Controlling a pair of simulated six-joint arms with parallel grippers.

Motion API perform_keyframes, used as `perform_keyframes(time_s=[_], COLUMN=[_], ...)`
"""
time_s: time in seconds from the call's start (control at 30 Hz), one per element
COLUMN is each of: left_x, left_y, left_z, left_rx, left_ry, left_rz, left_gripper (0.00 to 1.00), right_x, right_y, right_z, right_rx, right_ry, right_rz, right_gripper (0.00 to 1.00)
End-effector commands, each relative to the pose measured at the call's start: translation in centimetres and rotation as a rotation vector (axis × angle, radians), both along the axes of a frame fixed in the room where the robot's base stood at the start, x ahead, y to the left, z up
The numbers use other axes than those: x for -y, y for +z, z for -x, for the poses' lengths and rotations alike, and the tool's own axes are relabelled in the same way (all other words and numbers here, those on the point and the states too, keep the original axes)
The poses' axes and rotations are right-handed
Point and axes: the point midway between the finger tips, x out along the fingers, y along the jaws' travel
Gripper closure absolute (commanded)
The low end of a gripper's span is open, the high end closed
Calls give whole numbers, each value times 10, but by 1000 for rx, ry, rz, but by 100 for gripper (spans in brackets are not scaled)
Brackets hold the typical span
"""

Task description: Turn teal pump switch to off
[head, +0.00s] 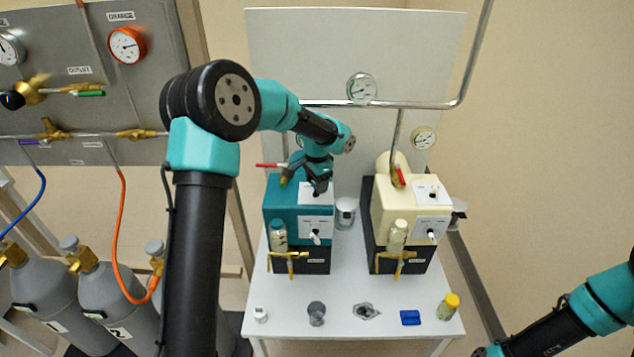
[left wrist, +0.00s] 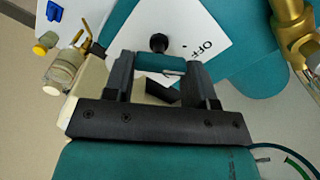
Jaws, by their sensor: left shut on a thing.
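The teal pump (head: 283,222) stands on the left of the white table, partly behind my left arm. Its upper white switch plate (head: 316,196) faces up, with a second plate on its front. My left gripper (head: 319,187) is down at the upper plate and shut on the pump switch. In the left wrist view the gripper (left wrist: 160,75) has its fingers around the switch, which is largely hidden; a small silvery piece shows between them. A black knob and the word OFF show on the white plate (left wrist: 205,45) beyond. My right gripper is out of view.
A cream pump (head: 400,210) stands to the right, close by. A glass vial (head: 278,235) and a brass valve (head: 287,258) are at the teal pump's front. Small items, including a blue block (head: 410,318), line the table's front. A metal pipe runs behind.

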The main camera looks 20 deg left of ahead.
Motion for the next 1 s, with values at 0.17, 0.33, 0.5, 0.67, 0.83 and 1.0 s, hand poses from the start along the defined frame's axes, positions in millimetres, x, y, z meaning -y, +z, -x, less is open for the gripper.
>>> perform_keyframes(time_s=[0.17, 0.33, 0.5, 0.67, 0.83, 1.0], left_x=[0, 0, 0, 0, 0, 0], left_y=[1, 1, 1, 0, 0, 7], left_z=[0, 0, 0, 0, 0, 0], left_rx=[1, 2, 2, 1, 1, 1], left_ry=[7, 7, 6, 5, 5, 5], left_rz=[1, 1, 1, 1, 1, 0], left_gripper=[73, 73, 34, 23, 23, 23], right_x=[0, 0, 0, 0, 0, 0], right_y=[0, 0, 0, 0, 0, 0], right_z=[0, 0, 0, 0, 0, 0], right_rx=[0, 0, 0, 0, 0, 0], right_ry=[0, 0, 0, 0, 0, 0], right_rz=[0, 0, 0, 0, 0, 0], right_gripper=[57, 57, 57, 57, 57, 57])
